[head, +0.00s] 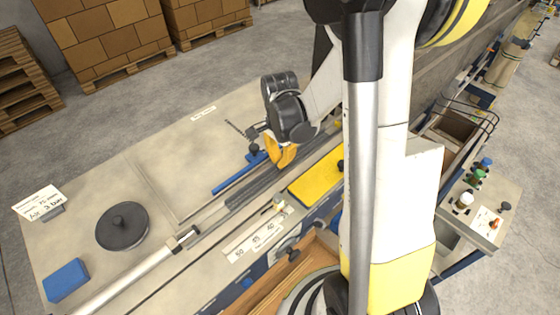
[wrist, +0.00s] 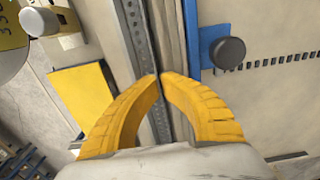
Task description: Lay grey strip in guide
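A long dark grey strip (head: 255,190) lies along the bench, beside the metal guide rail (head: 210,228); I cannot tell whether it sits inside it. In the wrist view the perforated metal guide (wrist: 138,40) runs away from me, with grey-beige strip lengths (wrist: 170,40) beside it on the right. My gripper (head: 283,163) has yellow fingers and is over the strip and guide area. In the wrist view its fingertips (wrist: 161,76) nearly meet above the line between guide and strips. No strip is clearly seen between them.
A blue bar with a black knob (head: 253,152) lies just behind the strip. A yellow pad (head: 318,178) is on the near side. A black round weight (head: 122,226) and a blue block (head: 66,280) stand at the left. The bench middle-left is bare.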

